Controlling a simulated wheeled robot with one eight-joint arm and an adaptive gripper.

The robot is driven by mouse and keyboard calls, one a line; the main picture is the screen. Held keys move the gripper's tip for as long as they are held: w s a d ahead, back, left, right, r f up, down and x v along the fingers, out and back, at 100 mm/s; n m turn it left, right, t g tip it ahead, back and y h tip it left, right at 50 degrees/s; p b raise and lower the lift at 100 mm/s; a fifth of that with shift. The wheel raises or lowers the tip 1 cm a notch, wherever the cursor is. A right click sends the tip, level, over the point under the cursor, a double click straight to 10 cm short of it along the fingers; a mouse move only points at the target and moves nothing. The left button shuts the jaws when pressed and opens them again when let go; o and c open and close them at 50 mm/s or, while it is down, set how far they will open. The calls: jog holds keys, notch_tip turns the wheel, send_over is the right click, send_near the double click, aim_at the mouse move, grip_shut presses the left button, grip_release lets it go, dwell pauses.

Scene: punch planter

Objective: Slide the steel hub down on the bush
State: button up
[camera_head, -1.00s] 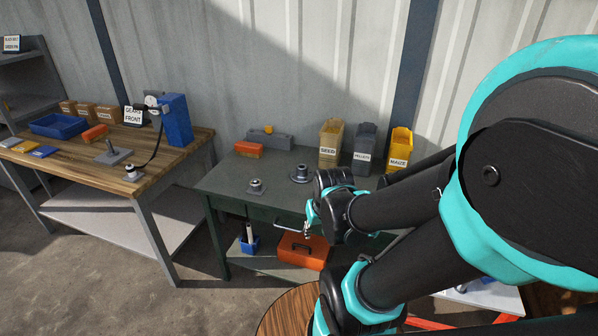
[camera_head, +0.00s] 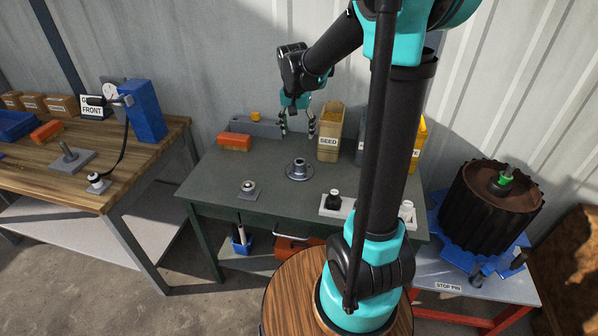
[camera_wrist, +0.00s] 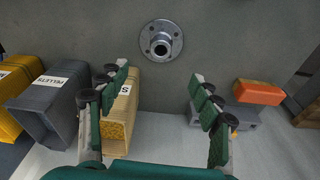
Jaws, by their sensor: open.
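The steel hub (camera_head: 299,170) is a round flange with a raised collar, lying flat on the green table. In the wrist view the hub (camera_wrist: 161,40) shows bolt holes and a dark central bore, at the top of the picture beyond the fingertips. A small round metal piece on a square plate (camera_head: 248,188) sits nearer the table's front left; I cannot tell whether it is the bush or whether one sits inside the hub. My gripper (camera_head: 297,127) points down, open and empty, behind the hub and left of the SEED bin. Its two green fingers (camera_wrist: 160,88) are wide apart.
The SEED bin (camera_head: 329,133) stands close to my gripper's right. An orange block (camera_head: 234,142) and a grey fixture (camera_head: 256,127) are at the back left. A white block with black-topped parts (camera_head: 335,203) is at the front right. The table around the hub is clear.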

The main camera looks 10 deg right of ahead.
send_over(300, 162)
jog(key=s, duration=0.2)
notch_tip(300, 162, down, 11)
jog(key=shift+w+a+f, duration=0.1)
jog(key=shift+w+f, duration=0.1)
jog(key=shift+f, duration=1.3)
jog(key=shift+w+a+f, duration=0.1)
jog(key=shift+w+f, duration=0.05)
jog(key=shift+f, duration=1.35)
grip_shut()
